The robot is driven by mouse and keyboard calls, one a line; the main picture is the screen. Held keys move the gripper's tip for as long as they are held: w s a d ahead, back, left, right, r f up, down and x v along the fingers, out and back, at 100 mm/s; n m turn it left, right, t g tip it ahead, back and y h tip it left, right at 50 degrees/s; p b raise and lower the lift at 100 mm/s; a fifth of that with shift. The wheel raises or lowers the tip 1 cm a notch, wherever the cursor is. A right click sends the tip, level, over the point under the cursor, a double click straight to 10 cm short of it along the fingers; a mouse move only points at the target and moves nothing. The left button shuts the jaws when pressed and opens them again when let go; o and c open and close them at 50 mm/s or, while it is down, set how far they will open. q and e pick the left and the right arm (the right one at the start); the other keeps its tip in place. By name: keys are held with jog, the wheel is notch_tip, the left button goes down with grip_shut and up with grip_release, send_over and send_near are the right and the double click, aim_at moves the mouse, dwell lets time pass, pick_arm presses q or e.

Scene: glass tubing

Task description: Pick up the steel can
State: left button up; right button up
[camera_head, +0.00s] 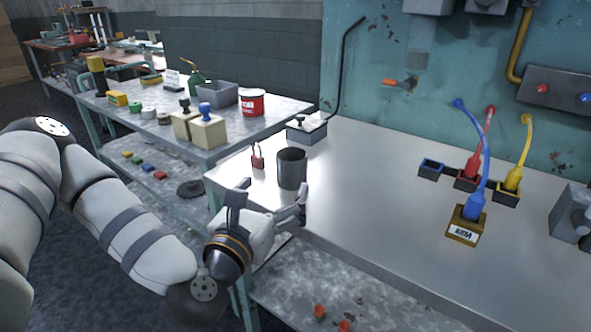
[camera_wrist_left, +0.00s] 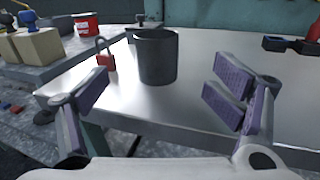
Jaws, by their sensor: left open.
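The steel can (camera_head: 291,168) is a dark grey open-topped cylinder standing upright near the left end of the metal table. It also shows in the left wrist view (camera_wrist_left: 157,58), standing beyond my fingers and between their directions. My left gripper (camera_head: 270,203) is open and empty, at the table's front edge, just in front of the can and apart from it. Its spread fingers show in the left wrist view (camera_wrist_left: 160,92). My right gripper is not in view.
A red padlock (camera_head: 258,157) stands close left of the can. A grey box (camera_head: 307,131) sits behind it. To the right are a brass block marked ARM (camera_head: 466,226) and coloured cables at sockets. The table between is clear. A lower shelf (camera_head: 290,275) lies beneath.

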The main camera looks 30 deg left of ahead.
pick_arm(q)
jog(key=b, duration=0.5)
send_near(297, 151)
jog(key=shift+a+f+n, duration=0.1)
jog(key=shift+f+n, duration=0.2)
jog(key=shift+f, duration=0.45)
jog(key=x, duration=0.2)
jog(key=r+x, duration=0.1)
jog(key=x, duration=0.1)
jog(key=p+x, duration=0.1)
jog(key=x, duration=0.1)
jog(key=shift+w+r, duration=0.3)
jog(key=shift+w, duration=0.05)
jog(key=shift+w+a, duration=0.15)
jog(key=shift+w, duration=0.15)
jog(key=c, duration=1.3)
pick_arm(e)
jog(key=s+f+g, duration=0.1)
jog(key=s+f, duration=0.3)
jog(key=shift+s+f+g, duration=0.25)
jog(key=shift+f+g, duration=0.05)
